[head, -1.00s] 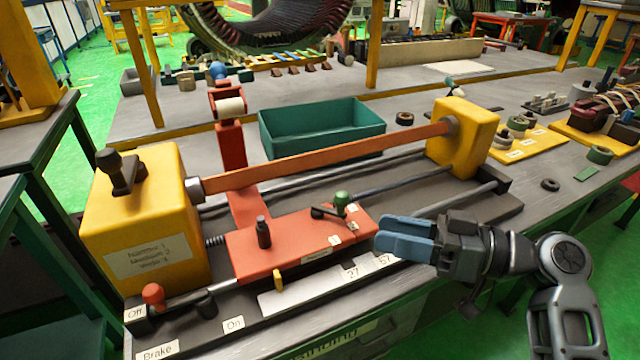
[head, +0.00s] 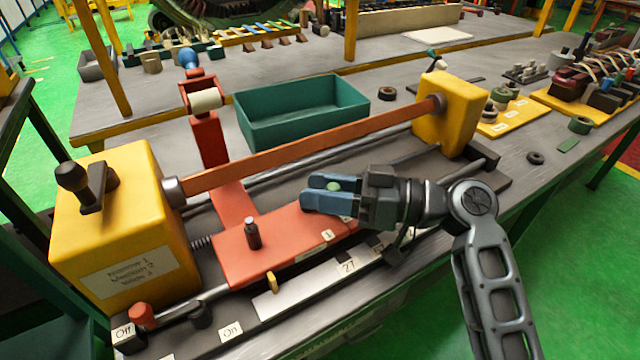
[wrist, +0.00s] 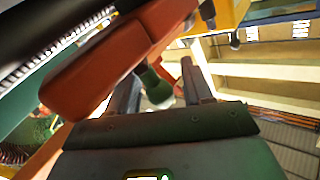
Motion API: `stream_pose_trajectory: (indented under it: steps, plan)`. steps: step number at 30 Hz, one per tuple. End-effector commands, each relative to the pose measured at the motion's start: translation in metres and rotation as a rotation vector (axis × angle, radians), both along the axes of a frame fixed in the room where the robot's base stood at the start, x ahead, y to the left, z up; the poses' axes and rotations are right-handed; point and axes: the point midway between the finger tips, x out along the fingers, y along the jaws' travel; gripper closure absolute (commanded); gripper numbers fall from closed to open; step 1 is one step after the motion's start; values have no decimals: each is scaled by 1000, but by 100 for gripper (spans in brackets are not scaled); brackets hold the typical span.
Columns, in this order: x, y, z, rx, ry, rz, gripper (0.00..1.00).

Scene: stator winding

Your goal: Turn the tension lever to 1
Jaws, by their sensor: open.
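The tension lever's green knob (head: 334,186) shows between the blue fingers of my gripper (head: 318,194) in the head view. My gripper is open, above the right part of the red carriage (head: 270,250). In the wrist view the green knob (wrist: 156,88) lies between the two open fingers (wrist: 160,85); I cannot tell if either touches it. The lever's arm is hidden behind my gripper in the head view. The label 1 (head: 327,236) shows on the carriage just below the fingers; the other position labels are mostly covered.
A dark upright peg (head: 252,234) stands on the carriage left of my gripper. An orange bar (head: 310,148) runs behind it between two yellow housings (head: 112,225). A green bin (head: 300,112) stands farther back. The red-knobbed brake lever (head: 141,315) is at the front left.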

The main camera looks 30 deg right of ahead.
Motion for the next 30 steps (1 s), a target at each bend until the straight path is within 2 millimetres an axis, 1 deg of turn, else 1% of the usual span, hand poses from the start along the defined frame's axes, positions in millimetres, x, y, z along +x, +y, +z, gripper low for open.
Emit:
stream_pose_trajectory:
  steps: [3, 10, 11, 26, 30]
  plan:
    - [3, 4, 0, -1, -1, 0, 50]
    - [4, 4, 0, 0, 0, -1, 50]
    - [4, 4, 0, 0, 0, -1, 52]
    - [3, 4, 0, 0, 0, 0, 100]
    - [3, 4, -1, 0, 1, -2, 100]
